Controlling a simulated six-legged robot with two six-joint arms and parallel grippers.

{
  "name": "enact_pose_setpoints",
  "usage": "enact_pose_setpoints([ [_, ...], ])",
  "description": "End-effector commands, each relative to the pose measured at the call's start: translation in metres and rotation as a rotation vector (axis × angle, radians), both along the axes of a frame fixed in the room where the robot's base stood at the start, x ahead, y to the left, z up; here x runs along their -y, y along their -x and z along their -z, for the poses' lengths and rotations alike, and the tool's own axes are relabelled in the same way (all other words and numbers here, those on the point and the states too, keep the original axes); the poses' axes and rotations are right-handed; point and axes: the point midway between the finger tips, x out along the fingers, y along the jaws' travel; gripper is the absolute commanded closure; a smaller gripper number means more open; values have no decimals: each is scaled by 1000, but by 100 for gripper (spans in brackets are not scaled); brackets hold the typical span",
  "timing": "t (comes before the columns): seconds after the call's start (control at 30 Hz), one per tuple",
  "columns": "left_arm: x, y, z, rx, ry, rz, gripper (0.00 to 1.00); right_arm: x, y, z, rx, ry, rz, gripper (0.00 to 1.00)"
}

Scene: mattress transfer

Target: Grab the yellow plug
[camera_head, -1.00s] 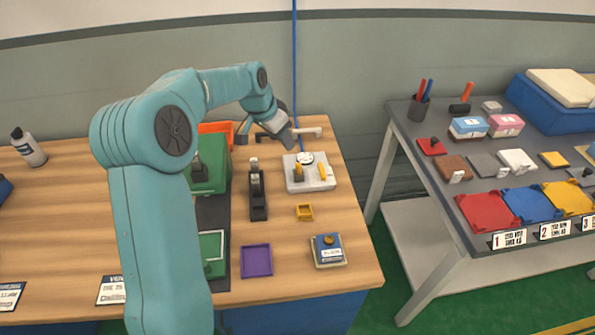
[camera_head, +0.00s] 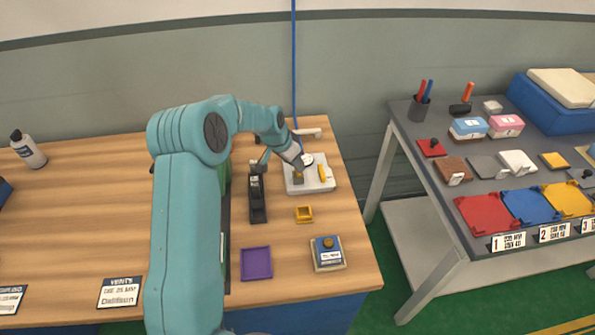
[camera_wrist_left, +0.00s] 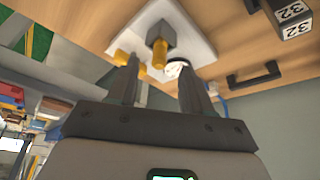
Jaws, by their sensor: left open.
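A white plate (camera_head: 310,187) lies on the wooden table with two yellow pieces on it. One yellow plug (camera_head: 298,175) sits at a grey block on the plate's left; it shows as a yellow stub with the grey block in the left wrist view (camera_wrist_left: 159,54). The other yellow piece (camera_head: 322,173) stands on the right side, and is partly behind a finger in the left wrist view (camera_wrist_left: 122,57). My left gripper (camera_head: 283,164) is open and empty at the plate's upper left. In the left wrist view its fingers (camera_wrist_left: 160,82) spread on either side of the grey-block plug, apart from it.
A round white dial (camera_head: 307,159) sits on the plate near the gripper. A black device (camera_head: 257,197) stands left of it. A blue cable (camera_head: 294,70) hangs behind.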

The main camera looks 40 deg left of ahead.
Motion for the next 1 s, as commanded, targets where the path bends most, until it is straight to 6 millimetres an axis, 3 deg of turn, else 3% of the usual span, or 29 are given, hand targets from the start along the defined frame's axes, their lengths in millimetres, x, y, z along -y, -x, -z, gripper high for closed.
enact_pose_setpoints([
  [0.1, 0, -7, 17, -5, 3, 0, 50, 0, 0, -15, 1, 0, 0, 57],
  [0.23, -1, -14, 33, -2, 2, 1, 50, 0, 0, -16, 1, 0, 0, 57],
  [0.5, -1, -16, 36, 0, 0, 0, 50, 0, 0, -16, 0, 0, 0, 57],
  [0.67, -1, -15, 36, -1, 1, 0, 100, 0, 0, -16, 0, 0, 0, 57],
  [1.0, -1, -16, 35, 0, 0, 0, 100, 0, 0, -15, 0, 0, 0, 57],
])
